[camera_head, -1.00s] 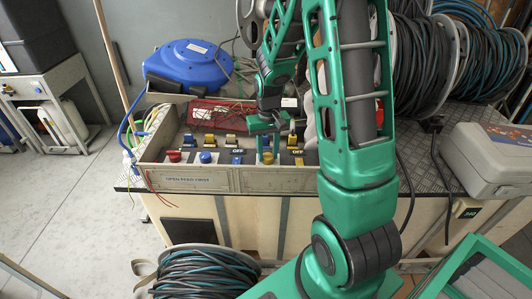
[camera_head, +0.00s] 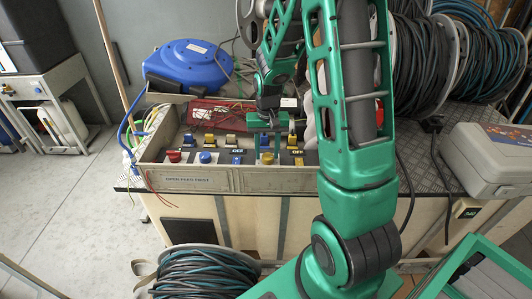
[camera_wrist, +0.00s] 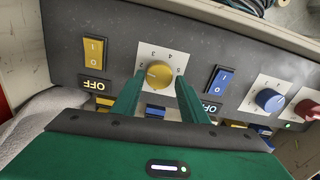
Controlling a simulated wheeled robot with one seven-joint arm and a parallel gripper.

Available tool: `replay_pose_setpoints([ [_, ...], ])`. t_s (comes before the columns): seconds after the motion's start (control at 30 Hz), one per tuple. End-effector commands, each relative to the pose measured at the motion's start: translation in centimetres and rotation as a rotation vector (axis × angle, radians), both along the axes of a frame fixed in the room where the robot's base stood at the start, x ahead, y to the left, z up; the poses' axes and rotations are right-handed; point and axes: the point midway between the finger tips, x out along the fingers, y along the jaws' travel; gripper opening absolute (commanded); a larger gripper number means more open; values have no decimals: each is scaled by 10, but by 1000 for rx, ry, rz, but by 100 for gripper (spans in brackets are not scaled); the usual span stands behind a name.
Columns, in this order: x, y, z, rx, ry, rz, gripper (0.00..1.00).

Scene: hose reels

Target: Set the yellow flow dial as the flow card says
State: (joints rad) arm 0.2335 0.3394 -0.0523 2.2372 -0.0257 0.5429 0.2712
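The yellow dial (camera_wrist: 160,74) sits on a white square plate with numbers around it, upside down in the wrist view. Its exact setting is too small to read. My gripper (camera_wrist: 160,78) is open, with one green finger on each side of the dial and a narrow gap to it. In the head view my gripper (camera_head: 267,150) points down at the panel, over the yellow dial (camera_head: 267,158). I cannot make out a flow card in either view.
A yellow switch (camera_wrist: 94,50) and a blue switch (camera_wrist: 219,80) flank the dial plate. A blue dial (camera_wrist: 270,100) and a red dial (camera_wrist: 307,111) stand further right. The box front (camera_head: 187,180) reads "OPEN FEED FIRST". A blue reel (camera_head: 190,65) stands behind.

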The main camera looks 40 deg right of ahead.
Motion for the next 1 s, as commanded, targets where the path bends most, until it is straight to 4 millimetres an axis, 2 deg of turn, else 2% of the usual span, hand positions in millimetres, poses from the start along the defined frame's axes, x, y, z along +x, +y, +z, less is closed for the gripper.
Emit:
replay_pose_setpoints([
  [0.33, -3, 0, 0, 1, 7, 0, 50],
  [0.47, -2, 0, 9, 0, 4, 0, 50],
  [0.8, -1, 0, 69, 0, 2, 0, 50],
  [1.0, -1, 0, 96, 0, 4, 0, 50],
])
